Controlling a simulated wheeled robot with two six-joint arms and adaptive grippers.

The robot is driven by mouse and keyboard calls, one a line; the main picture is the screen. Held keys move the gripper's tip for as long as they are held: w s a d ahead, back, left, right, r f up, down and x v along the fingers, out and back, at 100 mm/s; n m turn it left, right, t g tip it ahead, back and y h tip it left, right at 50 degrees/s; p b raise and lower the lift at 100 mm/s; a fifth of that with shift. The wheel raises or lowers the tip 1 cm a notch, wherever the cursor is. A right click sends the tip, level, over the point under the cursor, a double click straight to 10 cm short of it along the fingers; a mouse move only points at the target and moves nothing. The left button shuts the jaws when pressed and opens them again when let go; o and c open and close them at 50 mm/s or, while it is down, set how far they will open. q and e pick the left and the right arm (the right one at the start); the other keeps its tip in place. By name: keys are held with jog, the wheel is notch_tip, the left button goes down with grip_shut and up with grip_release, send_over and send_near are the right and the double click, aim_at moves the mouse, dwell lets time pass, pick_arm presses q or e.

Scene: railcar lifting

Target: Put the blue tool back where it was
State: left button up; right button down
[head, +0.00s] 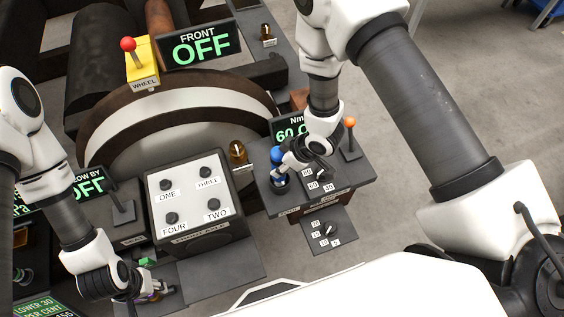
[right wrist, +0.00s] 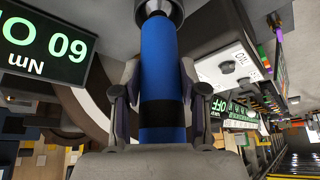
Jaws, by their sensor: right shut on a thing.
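The blue tool (head: 277,154) is upright in the head view, at the left side of the dark box with the 60 Nm display. In the right wrist view the blue tool (right wrist: 158,55) is a blue cylinder with a black band and a grey metal end. My right gripper (head: 286,161) is shut around it; its fingers (right wrist: 160,95) press on both sides. Whether the tool's lower end is in a holder or just above the box is hard to tell. My left gripper (head: 152,291) is low at the left, by small green and purple parts; its fingers are unclear.
The dark box (head: 322,190) carries a number dial and an orange-knobbed lever (head: 350,124). A white-topped panel (head: 190,190) with several knobs stands to its left. Behind are the wheel (head: 180,103), a yellow WHEEL box (head: 142,66) and the FRONT OFF display (head: 200,47).

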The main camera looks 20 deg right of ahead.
jog(key=shift+s, duration=0.15)
jog(key=c, duration=0.6)
grip_release()
jog(key=shift+f, duration=0.15)
jog(key=shift+c, duration=0.2)
jog(key=shift+r, duration=0.25)
jog(key=b+v, duration=0.1)
jog(key=v, duration=1.1)
jog(key=s+d+f+m+g+h, duration=0.1)
jog(key=s+d+f+m+h, duration=0.1)
jog(key=s+f+m, duration=0.3)
jog(key=s+d+f+m+g+h, duration=0.2)
jog(key=s+d+f+m, duration=0.2)
jog(key=s+f, duration=0.7)
jog(key=shift+s+d+f+m+g, duration=0.2)
jog(key=shift+s+d+m+g, duration=0.1)
jog(key=shift+s+d+m, duration=0.15)
